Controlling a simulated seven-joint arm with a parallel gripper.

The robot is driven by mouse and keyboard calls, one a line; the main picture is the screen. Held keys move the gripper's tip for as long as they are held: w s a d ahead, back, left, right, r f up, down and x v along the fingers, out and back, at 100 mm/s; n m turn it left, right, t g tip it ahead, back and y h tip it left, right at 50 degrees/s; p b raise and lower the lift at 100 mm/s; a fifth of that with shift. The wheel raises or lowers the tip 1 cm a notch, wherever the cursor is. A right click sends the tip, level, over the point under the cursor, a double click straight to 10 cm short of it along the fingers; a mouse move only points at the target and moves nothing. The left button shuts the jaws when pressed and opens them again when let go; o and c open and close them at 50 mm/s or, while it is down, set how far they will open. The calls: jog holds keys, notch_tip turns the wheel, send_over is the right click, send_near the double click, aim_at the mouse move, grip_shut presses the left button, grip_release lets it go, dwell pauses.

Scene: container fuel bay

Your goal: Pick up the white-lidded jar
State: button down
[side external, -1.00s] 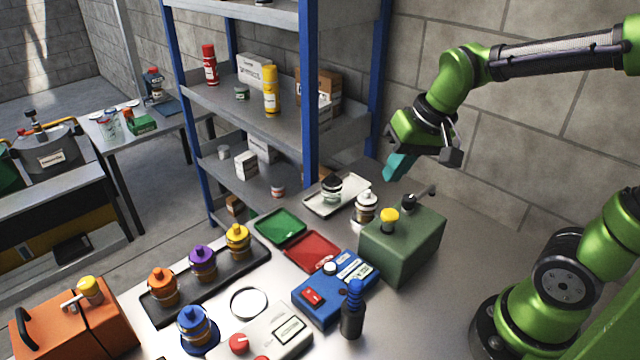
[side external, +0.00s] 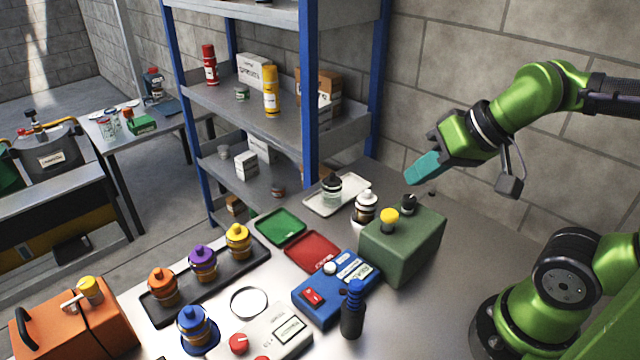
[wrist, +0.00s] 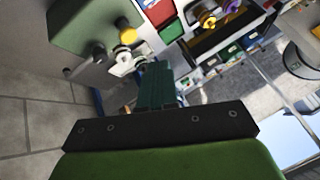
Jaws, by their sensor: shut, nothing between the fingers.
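The white-lidded jar (side external: 366,207) stands upright on the metal bench, just behind and left of the green box, which partly hides its lower part. It has a white top with a dark band. In the wrist view a white shape that looks like this jar (wrist: 124,65) shows beside the green box. My gripper (side external: 411,179) is shut and empty, in the air above and right of the green box, with its teal fingers pointing down and left. The fingers (wrist: 157,70) are together in the wrist view. The gripper is clearly apart from the jar.
The green box (side external: 405,245), with yellow and black knobs, stands close to the jar. A dark-lidded jar (side external: 331,188) sits on a white tray (side external: 350,198) behind. Red (side external: 312,250) and green (side external: 281,226) trays lie left. A blue shelf post (side external: 309,90) rises behind the bench.

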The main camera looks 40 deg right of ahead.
dwell(0.3)
jog(key=shift+c, duration=2.2)
grip_release()
jog(key=n+g+h, duration=0.1)
jog(key=g+h, duration=0.1)
jog(key=g, duration=0.5)
send_over(369, 190)
notch_tip(369, 190, down, 4)
notch_tip(369, 190, down, 12)
jog(key=shift+a+r, duration=0.15)
jog(key=shift+r, duration=0.05)
jog(key=shift+f, duration=2.8)
